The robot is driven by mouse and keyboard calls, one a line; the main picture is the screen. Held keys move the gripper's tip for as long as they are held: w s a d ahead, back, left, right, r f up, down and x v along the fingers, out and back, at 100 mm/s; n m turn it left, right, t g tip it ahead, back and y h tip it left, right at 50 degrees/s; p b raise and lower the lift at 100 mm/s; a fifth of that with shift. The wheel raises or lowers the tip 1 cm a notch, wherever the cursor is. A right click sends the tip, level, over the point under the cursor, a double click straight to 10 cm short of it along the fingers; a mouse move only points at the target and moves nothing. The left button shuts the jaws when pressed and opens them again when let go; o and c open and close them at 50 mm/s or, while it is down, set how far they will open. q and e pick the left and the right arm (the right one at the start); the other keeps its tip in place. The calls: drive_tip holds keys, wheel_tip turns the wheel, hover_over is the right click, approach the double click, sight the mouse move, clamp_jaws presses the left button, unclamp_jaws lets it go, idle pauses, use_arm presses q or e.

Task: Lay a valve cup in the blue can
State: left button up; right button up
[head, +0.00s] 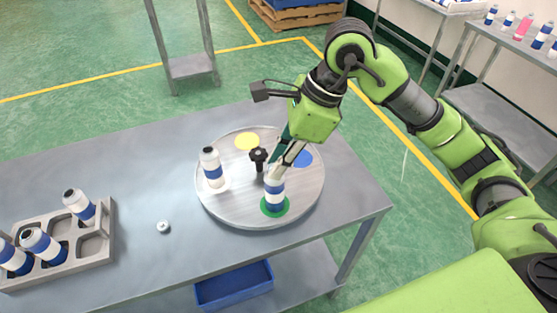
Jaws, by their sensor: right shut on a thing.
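A white can with blue bands (275,195) stands upright on the green spot of a round grey turntable (238,218). My right gripper (273,173) comes down tilted from the upper right, with its fingertips right at the can's top. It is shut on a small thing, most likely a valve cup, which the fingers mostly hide. I cannot tell whether that thing touches the can's opening. Another small pale round piece, which looks like a valve cup (163,227), lies on the table left of the turntable. My left gripper is not in view.
A second blue-banded can (212,167) stands on the turntable's left side. A dark knob (258,156) rises at its centre, close to my right gripper. A grey rack (106,245) with several cans is at the left. The table between rack and turntable is mostly clear.

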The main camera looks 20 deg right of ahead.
drive_tip(key=o, duration=1.3)
drive_tip(key=shift+o, duration=0.2)
drive_tip(key=shift+r, duration=0.1)
drive_tip(key=shift+r+p, duration=2.05)
drive_tip(key=shift+r, duration=1.4)
